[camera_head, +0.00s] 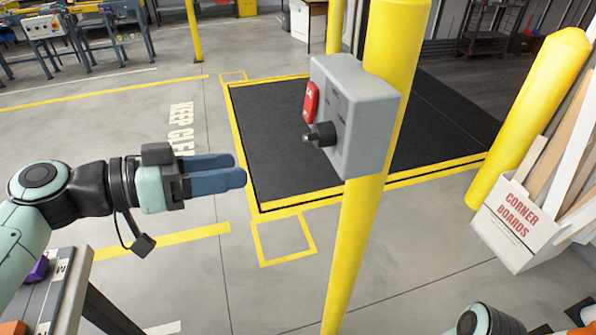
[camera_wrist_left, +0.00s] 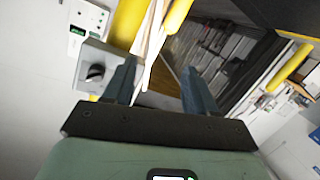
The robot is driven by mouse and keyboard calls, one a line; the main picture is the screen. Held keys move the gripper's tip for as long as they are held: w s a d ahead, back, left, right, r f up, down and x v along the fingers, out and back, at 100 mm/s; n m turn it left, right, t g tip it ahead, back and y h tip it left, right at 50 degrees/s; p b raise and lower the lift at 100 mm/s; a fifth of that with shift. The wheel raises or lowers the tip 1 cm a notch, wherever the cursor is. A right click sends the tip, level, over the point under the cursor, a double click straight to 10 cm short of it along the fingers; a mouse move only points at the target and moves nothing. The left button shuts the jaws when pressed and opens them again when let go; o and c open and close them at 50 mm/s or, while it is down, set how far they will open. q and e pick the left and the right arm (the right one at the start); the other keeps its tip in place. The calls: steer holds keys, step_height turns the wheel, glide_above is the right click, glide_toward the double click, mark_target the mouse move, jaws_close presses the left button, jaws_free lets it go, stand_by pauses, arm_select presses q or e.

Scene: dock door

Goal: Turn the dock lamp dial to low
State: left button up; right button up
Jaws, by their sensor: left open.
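The dock lamp dial (camera_head: 322,134) is a black knob sticking out of a grey control box (camera_head: 362,115). The box is mounted on a yellow post. A red part (camera_head: 310,102) sits above the dial. My left gripper (camera_head: 240,168) is open and empty, to the left of the dial and a little lower, with a clear gap. In the left wrist view the dial (camera_wrist_left: 95,73) shows left of the fingers (camera_wrist_left: 160,80), on the grey box. The dial's markings are too small to read. My right gripper is not seen.
The yellow post (camera_head: 352,240) runs down below the box. A black dock mat (camera_head: 270,150) with yellow edging lies behind it. A white box of corner boards (camera_head: 515,228) stands at the right beside another yellow post (camera_head: 535,110). Free air lies between my left gripper and the box.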

mark_target(305, 140)
arm_select(q)
steer(key=s+a+r+m+g+h+b, duration=0.1)
steer(key=s+r+m+h+b, duration=0.15)
steer(key=s+r+m, duration=0.4)
steer(key=shift+n+h, duration=0.25)
steer(key=shift+n, duration=0.5)
steer(key=x, duration=0.4)
steer(key=p+x, duration=0.1)
steer(key=x, duration=0.3)
steer(key=s+r+x, duration=0.1)
steer(key=x, duration=0.3)
steer(key=shift+d+p, duration=0.1)
steer(key=shift+p, duration=0.2)
steer(key=shift+w+d, duration=0.15)
steer(key=shift+d, duration=0.3)
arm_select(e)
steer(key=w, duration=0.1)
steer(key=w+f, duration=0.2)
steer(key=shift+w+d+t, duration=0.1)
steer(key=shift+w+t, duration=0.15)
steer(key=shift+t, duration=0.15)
arm_select(q)
jaws_close()
